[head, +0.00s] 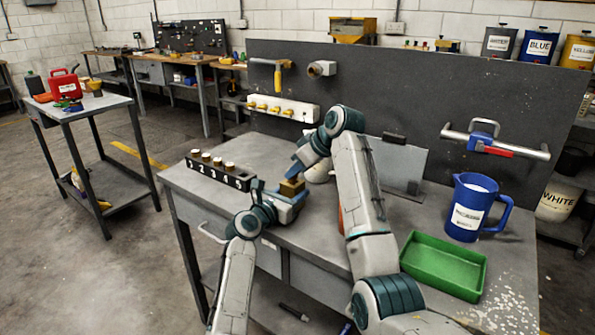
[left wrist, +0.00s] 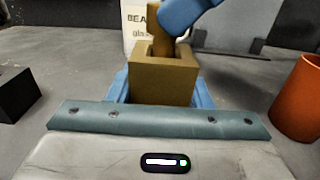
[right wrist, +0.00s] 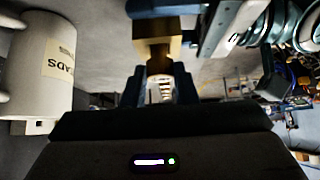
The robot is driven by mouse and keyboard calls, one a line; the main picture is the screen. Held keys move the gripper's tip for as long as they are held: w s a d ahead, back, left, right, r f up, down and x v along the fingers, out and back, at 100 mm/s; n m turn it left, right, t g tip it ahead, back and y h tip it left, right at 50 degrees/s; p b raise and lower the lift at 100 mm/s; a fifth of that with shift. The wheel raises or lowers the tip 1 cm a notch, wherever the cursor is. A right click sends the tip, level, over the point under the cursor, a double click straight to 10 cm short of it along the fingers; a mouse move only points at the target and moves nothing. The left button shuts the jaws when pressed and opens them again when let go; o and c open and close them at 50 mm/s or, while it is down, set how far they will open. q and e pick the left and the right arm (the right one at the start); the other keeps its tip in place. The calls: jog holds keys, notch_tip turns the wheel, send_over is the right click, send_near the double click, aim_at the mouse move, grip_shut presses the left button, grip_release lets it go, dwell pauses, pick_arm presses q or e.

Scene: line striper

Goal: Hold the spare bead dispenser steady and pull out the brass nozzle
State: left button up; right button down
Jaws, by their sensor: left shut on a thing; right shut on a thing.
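The spare bead dispenser (head: 291,188) is a brass-coloured square block with a hollow top; it also shows in the left wrist view (left wrist: 165,83) and the right wrist view (right wrist: 153,47). My left gripper (head: 287,205) is shut on it and holds it upright near the bench's front edge. The brass nozzle (left wrist: 157,38) stands upright with its lower end inside the hollow; how deep is hidden. My right gripper (left wrist: 180,15) comes from above and is shut on the nozzle's upper part. In the right wrist view the nozzle (right wrist: 159,68) shows between its fingers.
A black numbered rack (head: 222,172) with several brass pieces stands left on the bench. A white beads container (right wrist: 42,65) stands close behind the dispenser. An orange cup (left wrist: 298,100), a blue jug (head: 470,215) and a green tray (head: 445,265) are to the right.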

jog(key=shift+r, duration=2.55)
pick_arm(q)
jog(key=o, duration=1.5)
